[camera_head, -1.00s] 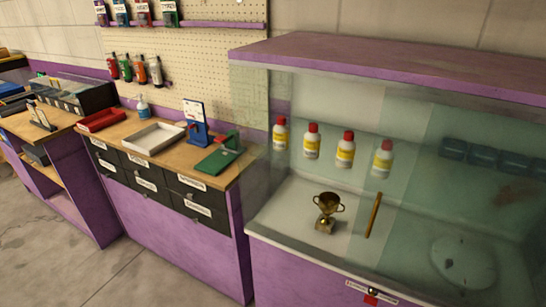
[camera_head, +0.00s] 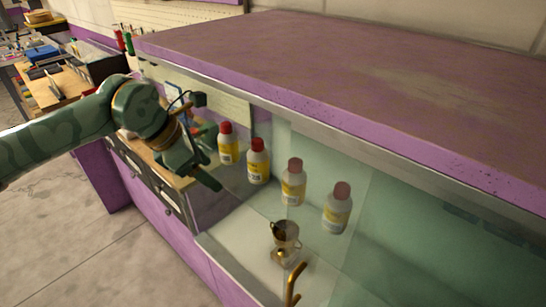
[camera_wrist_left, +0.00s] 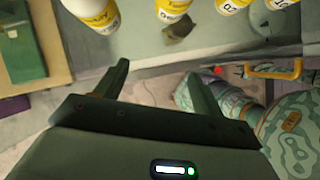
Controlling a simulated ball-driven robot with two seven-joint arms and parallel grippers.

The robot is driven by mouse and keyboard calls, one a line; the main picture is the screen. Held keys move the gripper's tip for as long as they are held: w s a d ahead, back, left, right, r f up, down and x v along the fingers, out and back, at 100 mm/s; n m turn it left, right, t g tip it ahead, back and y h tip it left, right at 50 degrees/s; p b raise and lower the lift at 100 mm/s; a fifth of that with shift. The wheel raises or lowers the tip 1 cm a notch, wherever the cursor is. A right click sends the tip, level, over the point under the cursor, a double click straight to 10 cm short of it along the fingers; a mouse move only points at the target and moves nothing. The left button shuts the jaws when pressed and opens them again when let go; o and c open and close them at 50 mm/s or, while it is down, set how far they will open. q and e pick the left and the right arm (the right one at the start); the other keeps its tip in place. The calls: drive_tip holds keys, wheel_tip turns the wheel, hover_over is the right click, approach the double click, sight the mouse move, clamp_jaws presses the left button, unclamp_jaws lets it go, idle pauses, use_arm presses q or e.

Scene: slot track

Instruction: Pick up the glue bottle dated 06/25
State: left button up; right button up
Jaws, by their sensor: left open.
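Several white glue bottles with red caps and yellow labels stand in a row inside the glass-fronted case. From left to right in the head view they are the first bottle (camera_head: 226,152), second bottle (camera_head: 258,171), third bottle (camera_head: 293,189) and fourth bottle (camera_head: 336,214). I cannot read a full date on any label. My left gripper (camera_head: 212,160) is open and empty, left of the first bottle near the case's left end. In the left wrist view my left gripper (camera_wrist_left: 157,70) points toward the bottles (camera_wrist_left: 95,12), whose tops are cut off.
The case has a purple top (camera_head: 330,75) overhanging the bottles. The fourth bottle looks tinted by glass. A workbench (camera_head: 60,88) lies left; open floor is in front.

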sight(258, 156)
use_arm(q)
drive_tip(key=d, duration=0.1)
drive_tip(key=w+d, duration=0.1)
drive_tip(key=d, duration=0.1)
drive_tip(key=w+d, duration=0.1)
drive_tip(key=d, duration=0.2)
drive_tip(key=w+d, duration=0.1)
drive_tip(key=d, duration=0.1)
drive_tip(key=w+d, duration=0.1)
drive_tip(key=d, duration=0.1)
drive_tip(key=shift+w+d+f, duration=0.15)
drive_tip(key=shift+d+f, duration=0.1)
drive_tip(key=shift+f, duration=0.05)
drive_tip(key=shift+d+f, duration=0.1)
drive_tip(key=shift+f, duration=0.05)
drive_tip(key=c, duration=1.1)
